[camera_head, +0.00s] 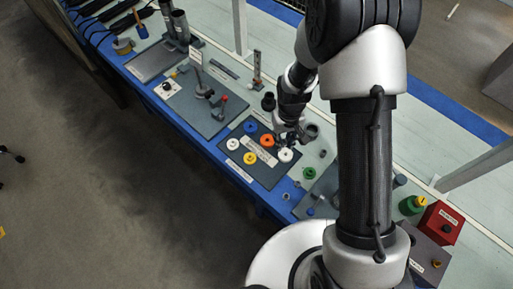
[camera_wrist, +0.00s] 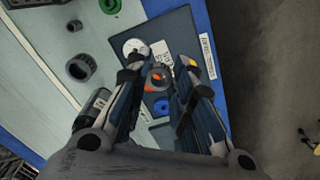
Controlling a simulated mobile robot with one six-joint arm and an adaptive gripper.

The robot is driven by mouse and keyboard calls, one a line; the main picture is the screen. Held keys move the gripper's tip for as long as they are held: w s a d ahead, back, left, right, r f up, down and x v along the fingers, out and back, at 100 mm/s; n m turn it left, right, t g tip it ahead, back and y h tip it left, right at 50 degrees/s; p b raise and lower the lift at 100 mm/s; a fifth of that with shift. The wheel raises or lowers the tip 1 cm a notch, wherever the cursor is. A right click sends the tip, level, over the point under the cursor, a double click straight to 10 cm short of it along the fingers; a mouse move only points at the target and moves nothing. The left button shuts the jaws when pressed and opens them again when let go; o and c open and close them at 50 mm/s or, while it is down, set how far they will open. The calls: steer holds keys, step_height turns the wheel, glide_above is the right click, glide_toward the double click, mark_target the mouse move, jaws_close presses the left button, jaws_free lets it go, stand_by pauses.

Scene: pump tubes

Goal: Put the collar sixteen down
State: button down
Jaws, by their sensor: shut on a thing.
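My gripper (camera_head: 287,130) is over the far right part of the dark mat (camera_head: 262,180), below my forearm. In the wrist view my gripper (camera_wrist: 158,68) has its two fingers around a small grey piece, seemingly the collar (camera_wrist: 157,71). It is too small to read a number on it. An orange ring (camera_wrist: 160,84) shows behind it, on the mat. In the head view the fingers hide the held piece. I cannot tell its exact height above the mat.
The mat also bears a blue ring (camera_head: 250,127), a yellow ring (camera_head: 250,158) and white rings (camera_head: 232,144) (camera_head: 286,155). A grey collar (camera_wrist: 80,68) and a green ring (camera_head: 309,173) stand beside it. A grey board with a post (camera_head: 206,92) lies to the left.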

steer(key=n, duration=0.2)
glide_above(268, 175)
step_height(268, 175, down, 5)
step_height(268, 175, down, 15)
steer(key=b, duration=0.3)
steer(key=shift+d+r, duration=0.1)
steer(key=shift+r, duration=0.05)
steer(key=shift+w+f+b, duration=0.1)
steer(key=shift+f+b, duration=0.4)
steer(key=shift+f, duration=1.8)
steer(key=shift+f, duration=0.25)
steer(key=c, duration=1.4)
jaws_free()
steer(key=shift+r, duration=0.1)
steer(key=shift+r, duration=0.1)
